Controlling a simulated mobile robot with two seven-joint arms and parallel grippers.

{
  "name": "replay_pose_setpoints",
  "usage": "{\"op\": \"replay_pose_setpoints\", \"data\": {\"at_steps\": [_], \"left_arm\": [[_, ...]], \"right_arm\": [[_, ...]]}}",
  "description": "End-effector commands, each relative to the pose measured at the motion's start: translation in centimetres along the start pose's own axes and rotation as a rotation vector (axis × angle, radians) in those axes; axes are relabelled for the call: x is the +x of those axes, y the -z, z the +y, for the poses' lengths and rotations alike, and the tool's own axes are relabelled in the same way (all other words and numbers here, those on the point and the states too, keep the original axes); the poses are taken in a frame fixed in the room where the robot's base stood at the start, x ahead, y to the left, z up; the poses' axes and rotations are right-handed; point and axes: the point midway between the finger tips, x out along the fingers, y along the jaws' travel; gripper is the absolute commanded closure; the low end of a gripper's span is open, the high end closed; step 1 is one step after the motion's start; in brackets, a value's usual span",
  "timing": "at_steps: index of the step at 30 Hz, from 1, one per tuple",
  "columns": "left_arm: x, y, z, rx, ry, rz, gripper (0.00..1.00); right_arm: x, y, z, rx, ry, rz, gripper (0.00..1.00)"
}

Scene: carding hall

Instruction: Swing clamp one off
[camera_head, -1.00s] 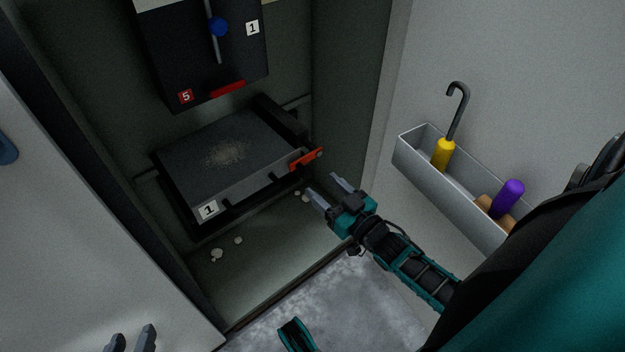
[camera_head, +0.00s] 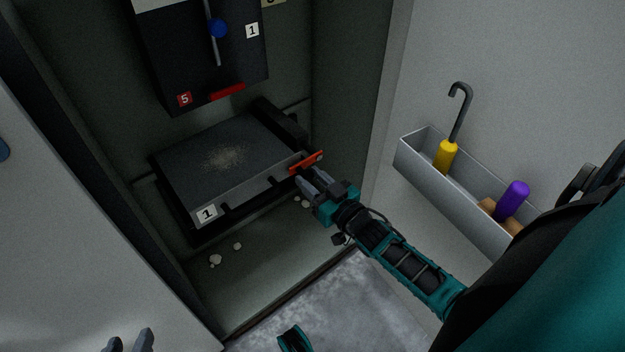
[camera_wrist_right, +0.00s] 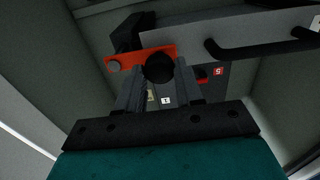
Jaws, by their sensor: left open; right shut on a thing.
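Clamp one shows as an orange lever (camera_head: 306,162) at the right front corner of a dark flat unit with a label 1 (camera_head: 207,214). In the right wrist view the orange lever (camera_wrist_right: 130,60) has a round bolt at one end and a black round knob (camera_wrist_right: 159,68) at the other. My right gripper (camera_head: 304,179) is shut on this knob, with its fingertips on both sides of it. My left gripper (camera_head: 130,343) is open and empty at the bottom left edge, with only its fingers showing, away from the clamp.
A dark box (camera_head: 205,60) with a blue knob, a red bar and a label 5 hangs above the unit. A grey bin (camera_head: 440,187) on the right wall holds a yellow-handled hook (camera_head: 446,155) and a purple-handled tool (camera_head: 512,201). White fluff (camera_head: 215,260) lies on the cabinet floor.

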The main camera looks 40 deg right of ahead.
Motion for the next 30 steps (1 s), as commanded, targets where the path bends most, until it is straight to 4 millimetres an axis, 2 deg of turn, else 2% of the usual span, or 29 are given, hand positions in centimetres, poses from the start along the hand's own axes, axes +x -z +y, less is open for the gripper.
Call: {"op": "replay_pose_setpoints", "data": {"at_steps": [1,9,22,30], "left_arm": [[0.0,0.0,0.0,0.000,0.001,0.000,0.57],[0.0,-0.1,-0.1,-0.001,0.002,0.000,0.57],[-0.1,0.1,-0.1,-0.001,0.003,-0.001,0.57],[-0.9,0.8,-0.2,-0.003,0.010,-0.003,0.57]], "right_arm": [[0.0,0.0,0.0,0.000,0.000,0.000,0.74],[0.0,0.0,0.0,0.000,0.000,0.000,1.00],[0.0,0.2,0.0,0.018,0.000,0.000,1.00],[0.0,1.3,0.2,0.139,0.000,-0.001,1.00]]}}
